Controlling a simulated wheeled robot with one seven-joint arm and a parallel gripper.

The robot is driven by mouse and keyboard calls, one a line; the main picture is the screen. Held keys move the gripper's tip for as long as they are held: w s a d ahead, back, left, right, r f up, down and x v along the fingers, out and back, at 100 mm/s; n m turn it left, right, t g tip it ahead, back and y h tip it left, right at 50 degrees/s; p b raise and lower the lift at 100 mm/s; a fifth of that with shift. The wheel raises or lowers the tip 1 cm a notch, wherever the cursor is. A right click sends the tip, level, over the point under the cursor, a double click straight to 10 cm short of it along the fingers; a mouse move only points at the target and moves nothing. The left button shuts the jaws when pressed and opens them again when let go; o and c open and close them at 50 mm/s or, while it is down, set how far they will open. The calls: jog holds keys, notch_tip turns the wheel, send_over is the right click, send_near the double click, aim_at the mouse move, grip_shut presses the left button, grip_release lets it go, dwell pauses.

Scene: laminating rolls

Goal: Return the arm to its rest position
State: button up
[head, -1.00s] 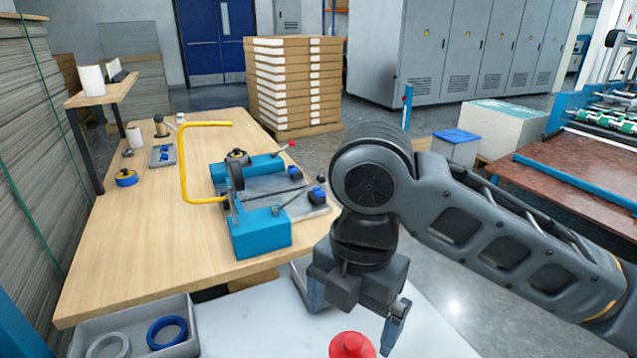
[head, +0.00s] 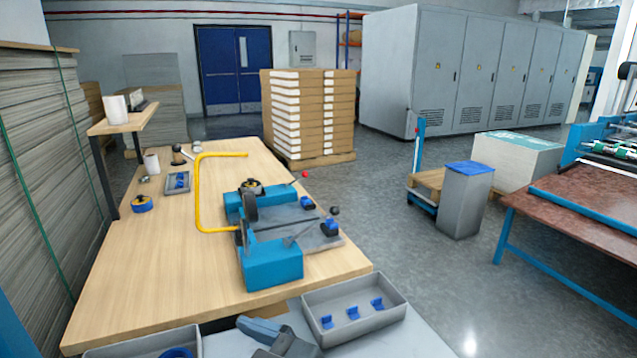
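My gripper (head: 262,332) shows only in part at the bottom edge of the head view, as a grey-blue finger and a dark block. It is over the white surface, just left of a grey tray. The rest of it is cut off by the frame, so its opening is hidden. I see nothing held in the visible part. The rest of my arm is out of view.
A grey tray (head: 391,316) holds blue clips beside my gripper. Another tray (head: 110,352) is at the lower left. The wooden table (head: 150,270) carries a blue fixture (head: 272,262) and a yellow frame (head: 198,198).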

jog(key=s+d+f+m+t+h, duration=0.3)
jog(key=s+d+f+m+h, duration=0.3)
jog(key=d, duration=0.3)
jog(key=s+d+f+m+t+h, duration=0.3)
jog(key=s+d+f+m, duration=0.2)
jog(key=s+d+m, duration=0.3)
jog(key=s+d+r+h, duration=0.1)
jog(key=s+d+h, duration=0.1)
jog(key=s+d, duration=0.5)
jog(key=s+d+r+h, duration=0.1)
jog(key=s+d+r, duration=0.1)
jog(key=s+d, duration=0.5)
jog(key=shift+s+d+r+t+h, duration=0.3)
jog(key=shift+s+t+h, duration=0.1)
jog(key=shift+s, duration=0.3)
